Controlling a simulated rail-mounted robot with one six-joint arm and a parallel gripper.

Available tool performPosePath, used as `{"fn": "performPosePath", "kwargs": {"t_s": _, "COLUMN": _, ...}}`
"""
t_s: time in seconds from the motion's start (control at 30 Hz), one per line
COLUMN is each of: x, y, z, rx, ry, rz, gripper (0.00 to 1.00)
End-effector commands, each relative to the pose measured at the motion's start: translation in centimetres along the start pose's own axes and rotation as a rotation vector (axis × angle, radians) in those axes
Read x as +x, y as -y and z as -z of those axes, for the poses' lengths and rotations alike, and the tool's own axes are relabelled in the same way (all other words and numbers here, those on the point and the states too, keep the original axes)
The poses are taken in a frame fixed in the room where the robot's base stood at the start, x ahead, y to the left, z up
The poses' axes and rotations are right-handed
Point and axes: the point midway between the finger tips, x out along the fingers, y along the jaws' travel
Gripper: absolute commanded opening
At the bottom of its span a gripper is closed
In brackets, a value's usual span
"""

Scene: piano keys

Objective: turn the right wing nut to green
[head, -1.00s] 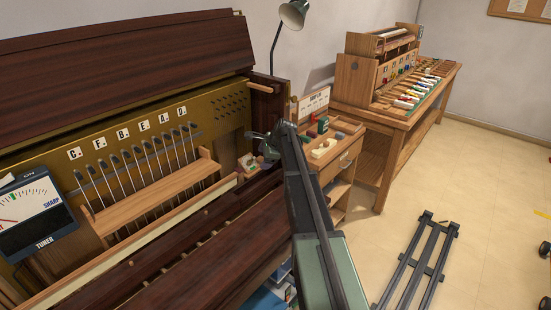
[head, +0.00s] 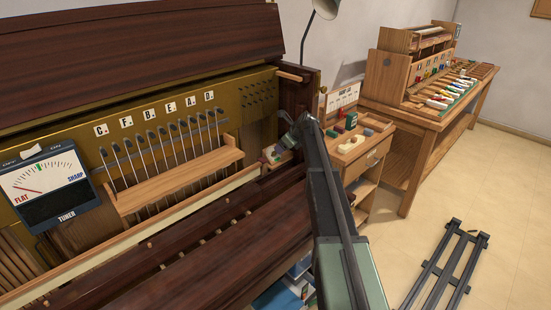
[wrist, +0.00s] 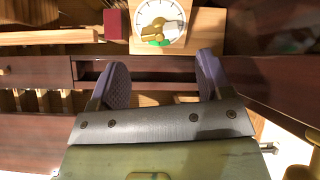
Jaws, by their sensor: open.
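In the wrist view a round white dial (wrist: 148,14) with black tick marks is mounted on a wooden block at top centre. A pale brass wing nut (wrist: 172,29) sits on its lower right part, and a green patch (wrist: 157,42) shows at the lower edge. My gripper (wrist: 162,78) is open and empty, with its two purple-padded fingers apart below the dial, not touching the wing nut. In the head view my gripper (head: 288,141) is at the right end of the piano, close to a small pale dial block (head: 271,154). No second wing nut can be made out.
A tuner (head: 45,188) with a red needle toward FLAT hangs at the left. A cabinet (head: 365,150) with small items stands right of my arm. A dark red block (wrist: 122,24) is left of the dial.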

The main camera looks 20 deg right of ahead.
Motion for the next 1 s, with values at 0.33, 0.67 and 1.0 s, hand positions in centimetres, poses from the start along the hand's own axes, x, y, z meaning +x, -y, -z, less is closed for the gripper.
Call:
{"fn": "performPosePath", "kwargs": {"t_s": 0.33, "x": 0.3, "y": 0.0, "z": -0.1, "rx": -0.001, "ry": 0.000, "rz": 0.000, "gripper": 0.72}}
{"fn": "performPosePath", "kwargs": {"t_s": 0.67, "x": 0.6, "y": 0.0, "z": 0.0, "rx": -0.001, "ry": -0.001, "rz": 0.000, "gripper": 0.72}}
{"fn": "performPosePath", "kwargs": {"t_s": 1.0, "x": 1.6, "y": 0.0, "z": 0.0, "rx": -0.001, "ry": -0.001, "rz": -0.001, "gripper": 0.72}}
